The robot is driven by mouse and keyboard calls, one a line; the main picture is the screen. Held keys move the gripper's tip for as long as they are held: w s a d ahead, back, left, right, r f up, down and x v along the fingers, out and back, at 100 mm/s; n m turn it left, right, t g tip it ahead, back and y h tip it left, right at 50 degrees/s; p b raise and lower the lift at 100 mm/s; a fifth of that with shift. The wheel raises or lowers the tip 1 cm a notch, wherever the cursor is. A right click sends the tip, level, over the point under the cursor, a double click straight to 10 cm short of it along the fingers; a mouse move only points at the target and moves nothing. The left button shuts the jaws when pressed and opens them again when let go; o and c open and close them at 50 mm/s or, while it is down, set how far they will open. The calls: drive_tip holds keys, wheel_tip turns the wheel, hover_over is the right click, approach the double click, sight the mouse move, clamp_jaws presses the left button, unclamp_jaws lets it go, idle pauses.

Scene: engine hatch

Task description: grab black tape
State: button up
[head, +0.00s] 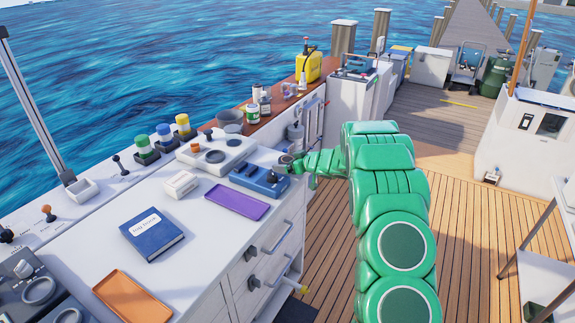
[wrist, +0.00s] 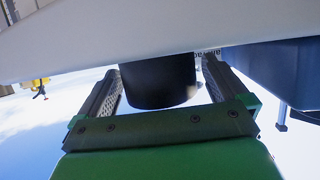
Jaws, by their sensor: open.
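A dark round roll, which looks like the black tape (wrist: 158,84), sits between the two fingers of my gripper (wrist: 160,66) in the wrist view. The fingers are apart, one on each side of it, and I cannot tell whether they touch it. In the head view my gripper (head: 294,166) is at the counter's right edge, just behind the blue joystick box. The tape (head: 286,158) is small there and partly hidden by the gripper.
The blue joystick box (head: 259,180) stands close to the gripper, with a purple tray (head: 237,202) in front. A blue log book (head: 152,234) and orange tray (head: 132,296) lie nearer on the white counter. Bottles (head: 253,112) stand behind. Open deck is at right.

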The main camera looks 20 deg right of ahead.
sight(288, 160)
drive_tip(key=shift+c, duration=0.2)
drive_tip(key=c, duration=1)
drive_tip(key=shift+r, duration=0.5)
wheel_tip(288, 160, up, 2)
drive_tip(key=shift+r, duration=0.1)
drive_tip(key=s+a+r, duration=0.1)
drive_tip(key=s+r, duration=0.8)
drive_tip(key=s, duration=0.5)
drive_tip(key=shift+a+r, duration=0.35)
drive_tip(key=shift+r, duration=0.05)
